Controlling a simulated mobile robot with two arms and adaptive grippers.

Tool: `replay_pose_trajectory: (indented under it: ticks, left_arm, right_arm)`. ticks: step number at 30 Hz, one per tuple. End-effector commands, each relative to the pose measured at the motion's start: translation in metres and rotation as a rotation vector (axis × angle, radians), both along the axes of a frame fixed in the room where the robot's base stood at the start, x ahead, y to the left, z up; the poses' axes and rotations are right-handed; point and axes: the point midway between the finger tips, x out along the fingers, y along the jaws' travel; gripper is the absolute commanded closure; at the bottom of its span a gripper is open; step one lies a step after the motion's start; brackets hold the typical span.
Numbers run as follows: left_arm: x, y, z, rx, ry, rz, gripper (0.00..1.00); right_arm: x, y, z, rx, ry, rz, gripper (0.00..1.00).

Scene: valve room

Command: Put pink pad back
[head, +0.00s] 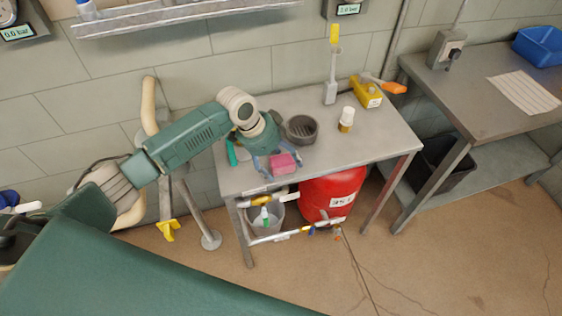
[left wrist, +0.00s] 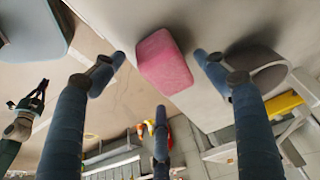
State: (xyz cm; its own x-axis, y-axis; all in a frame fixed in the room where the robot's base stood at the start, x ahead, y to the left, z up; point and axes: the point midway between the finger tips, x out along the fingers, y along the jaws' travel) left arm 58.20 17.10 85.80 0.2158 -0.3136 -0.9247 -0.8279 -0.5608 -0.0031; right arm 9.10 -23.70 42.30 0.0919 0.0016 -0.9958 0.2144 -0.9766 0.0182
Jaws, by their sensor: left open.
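The pink pad (head: 284,164) is at the front left of the grey metal table (head: 385,140), close to its front edge. In the left wrist view the pink pad (left wrist: 165,62) lies between the spread fingers of my left gripper (left wrist: 159,62). The gripper is open, with fingertips on either side of the pad and visible gaps to it. In the head view my left gripper (head: 278,160) reaches over the table from the left, at the pad. What appears to be my right gripper (left wrist: 32,104) shows small at the left wrist view's edge; its jaw state is unclear.
A dark round bowl (head: 301,129) stands just behind the pad. A white-capped bottle (head: 346,119), a yellow container (head: 366,93) and an upright grey tool (head: 331,90) stand farther right. A red cylinder (head: 331,194) is under the table. The table's front right is clear.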

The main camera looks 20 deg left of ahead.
Motion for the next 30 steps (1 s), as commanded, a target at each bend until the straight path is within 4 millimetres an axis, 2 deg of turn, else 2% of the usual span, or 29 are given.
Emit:
replay_pose_trajectory:
  ticks: [15,21,30]
  left_arm:
    - [-0.02,0.031,0.091,0.001,-0.005,0.001,0.27]
    - [-0.024,0.037,0.107,0.0,-0.001,0.0,0.27]
    - [-0.025,0.037,0.109,0.0,-0.001,0.0,0.27]
  right_arm:
    - [-0.001,0.0,-0.013,0.0,0.001,-0.001,1.0]
    - [-0.001,0.002,-0.015,0.002,0.001,-0.002,1.0]
    - [-0.001,0.004,-0.015,0.004,0.001,-0.003,1.0]
